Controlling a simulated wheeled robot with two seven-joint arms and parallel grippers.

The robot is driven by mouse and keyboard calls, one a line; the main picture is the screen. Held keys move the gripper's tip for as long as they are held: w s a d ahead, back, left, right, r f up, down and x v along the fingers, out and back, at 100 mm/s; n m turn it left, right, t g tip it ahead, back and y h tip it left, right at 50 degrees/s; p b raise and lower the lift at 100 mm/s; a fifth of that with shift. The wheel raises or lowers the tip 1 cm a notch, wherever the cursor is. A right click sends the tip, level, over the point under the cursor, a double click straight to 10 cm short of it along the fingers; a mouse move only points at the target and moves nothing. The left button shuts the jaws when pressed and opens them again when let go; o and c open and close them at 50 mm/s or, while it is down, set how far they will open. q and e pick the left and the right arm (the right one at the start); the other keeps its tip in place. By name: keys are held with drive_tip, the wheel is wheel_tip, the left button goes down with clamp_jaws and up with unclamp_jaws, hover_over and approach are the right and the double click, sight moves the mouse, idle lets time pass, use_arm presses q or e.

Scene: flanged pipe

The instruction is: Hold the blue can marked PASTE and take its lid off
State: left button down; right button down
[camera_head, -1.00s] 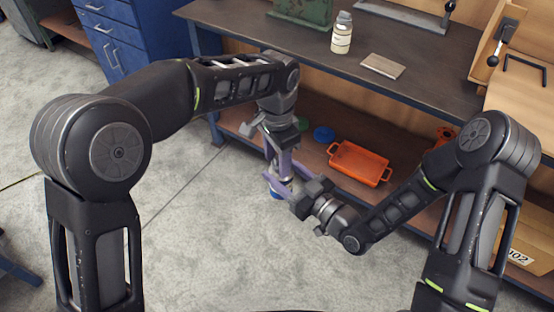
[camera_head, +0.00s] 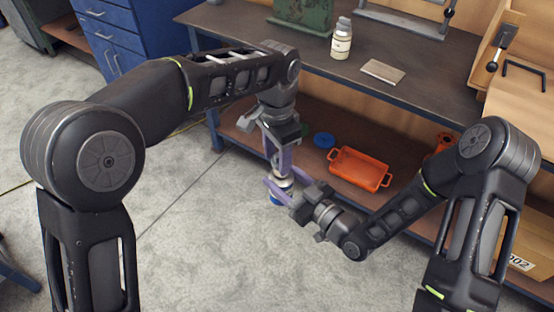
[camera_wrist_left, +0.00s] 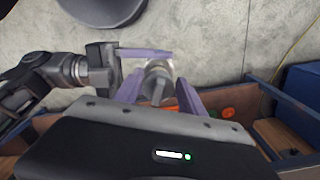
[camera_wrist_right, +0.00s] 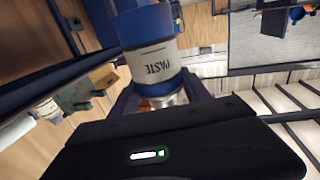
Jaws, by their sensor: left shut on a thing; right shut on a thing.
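The blue can (camera_wrist_right: 150,28) marked PASTE has a cream label, which appears upside down in the right wrist view. Its blue lower end (camera_head: 275,198) shows over the floor in the head view. My right gripper (camera_head: 280,190) is shut on the can from the right side, near its silvery end. My left gripper (camera_head: 281,168) points down from above and is shut on the silvery lid (camera_wrist_left: 158,78), which has a raised bar. Fingers partly hide the lid, so I cannot tell whether it is loose or still seated.
An orange tray (camera_head: 360,169) and a blue round thing (camera_head: 323,136) lie on the lower shelf behind the grippers. The workbench (camera_head: 260,32) above holds a white bottle (camera_head: 342,40) and a flat plate (camera_head: 384,71). The floor (camera_head: 215,255) in front is clear.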

use_arm(q)
wheel_tip(320, 180, up, 2)
drive_tip(key=shift+r, duration=0.15)
idle(0.5)
